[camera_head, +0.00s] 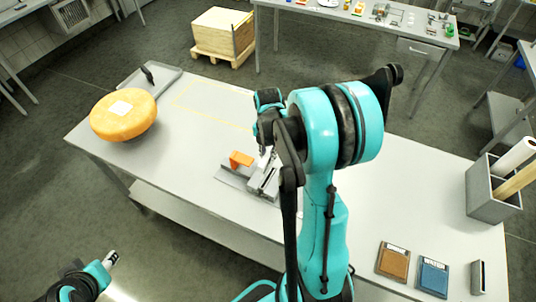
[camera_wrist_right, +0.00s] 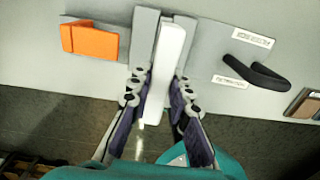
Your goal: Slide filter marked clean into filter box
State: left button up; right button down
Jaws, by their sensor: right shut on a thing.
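My right gripper (camera_head: 264,158) is over the middle of the table, partly hidden by its own arm. In the wrist view, its fingers (camera_wrist_right: 155,84) are shut on a narrow white slab (camera_wrist_right: 172,50), seen edge-on. The slab stands at a grey fixture (camera_wrist_right: 145,30), which also shows in the head view (camera_head: 268,186); I cannot tell how far in it sits. A brown filter-like panel (camera_head: 393,262) and a blue one (camera_head: 433,276) lie flat at the right front; their labels are unreadable. My left gripper (camera_head: 110,260) is off the table's front left, its jaws unclear.
An orange bracket (camera_head: 240,159) sits left of the fixture. A black handle (camera_wrist_right: 258,72) and small labels are right of it in the wrist view. A cheese wheel (camera_head: 125,124) is at left. A grey bin (camera_head: 482,190) and small grey block (camera_head: 478,277) are at right.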

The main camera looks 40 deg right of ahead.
aim_at(268, 162)
jog(key=shift+f+b, duration=1.65)
jog(key=shift+f, duration=0.5)
jog(key=shift+b, duration=0.3)
jog(key=shift+f+b, duration=2.75)
jog(key=shift+f, duration=0.3)
jog(key=c, duration=1.3)
grip_release()
jog(key=shift+r, duration=0.1)
notch_tip(268, 162, up, 12)
jog(key=shift+f, duration=0.1)
jog(key=shift+a, duration=0.1)
